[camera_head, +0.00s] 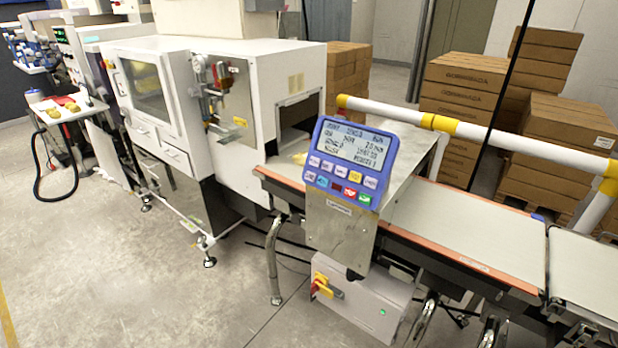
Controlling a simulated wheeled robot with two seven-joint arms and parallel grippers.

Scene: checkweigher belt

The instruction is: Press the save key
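A blue control panel (346,163) stands tilted on a metal housing (340,230) beside the conveyor belt. Its screen (351,145) is lit, with dark text on a pale background. Two rows of small keys lie below the screen. The upper row has pale keys and a yellow key (355,176). The lower row has blue keys, a dark red key (336,186), a red key (350,191) and a green key (364,198). The key labels are too small to read surely, so I cannot tell which is the save key. Neither of my grippers is in view.
The belt (450,225) runs right from a white machine (215,110). A white and yellow rail (480,132) runs behind it. A white box with a red and yellow switch (325,287) sits below the panel. Cardboard boxes (465,95) are stacked behind. Floor at front left is clear.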

